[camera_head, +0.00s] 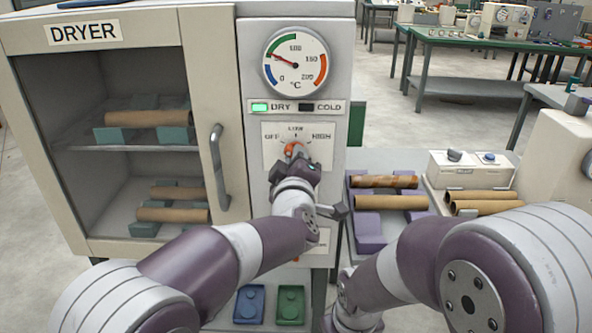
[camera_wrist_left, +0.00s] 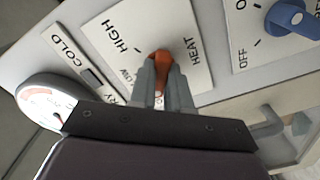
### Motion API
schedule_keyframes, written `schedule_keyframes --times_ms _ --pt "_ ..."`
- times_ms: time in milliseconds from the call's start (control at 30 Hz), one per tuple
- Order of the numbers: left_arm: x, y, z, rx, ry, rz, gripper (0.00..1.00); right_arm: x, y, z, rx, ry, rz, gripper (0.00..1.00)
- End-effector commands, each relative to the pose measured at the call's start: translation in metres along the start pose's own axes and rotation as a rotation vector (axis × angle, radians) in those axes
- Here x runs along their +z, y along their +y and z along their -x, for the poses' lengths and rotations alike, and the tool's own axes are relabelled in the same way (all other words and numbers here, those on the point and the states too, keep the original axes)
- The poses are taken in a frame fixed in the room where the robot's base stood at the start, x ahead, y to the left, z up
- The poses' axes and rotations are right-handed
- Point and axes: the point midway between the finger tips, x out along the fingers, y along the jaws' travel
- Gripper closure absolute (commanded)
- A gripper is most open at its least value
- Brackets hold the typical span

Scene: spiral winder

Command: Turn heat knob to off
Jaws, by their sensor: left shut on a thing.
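The orange heat knob (camera_head: 293,148) sits on a white plate (camera_head: 272,157) on the dryer's front, marked OFF at left, LOW at top and HIGH at right. My left gripper (camera_head: 295,160) is at the knob, its arm covering the panel below. In the left wrist view the gripper (camera_wrist_left: 163,82) has one finger on each side of the orange knob (camera_wrist_left: 160,57) and is shut on it. The fingers partly hide the knob, so I cannot tell its exact setting. My right arm shows at lower right; its gripper is out of view.
Above the knob are a temperature gauge (camera_head: 295,61) and a lit green DRY lamp (camera_head: 260,107). The dryer door handle (camera_head: 219,167) is just left. A blue knob (camera_wrist_left: 290,18) shows in the wrist view. Cardboard tubes (camera_head: 390,202) lie on purple rests at right.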

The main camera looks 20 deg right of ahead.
Motion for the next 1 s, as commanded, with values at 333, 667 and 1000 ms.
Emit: schedule_keyframes --times_ms 333,667,1000 --pt "0.0005 -0.0009 0.0000 -0.001 0.000 0.100 1.00 0.0015 0.0000 -0.0127 0.000 0.000 0.000 0.57" --pt "-0.0001 -0.0003 0.0000 -0.001 0.000 0.112 1.00 0.0015 0.0000 -0.0130 0.000 0.000 0.000 0.57" --pt "-0.0001 -0.0002 0.0000 -0.001 0.000 0.111 0.57 0.0015 0.0000 -0.0130 0.000 0.000 0.000 0.57"
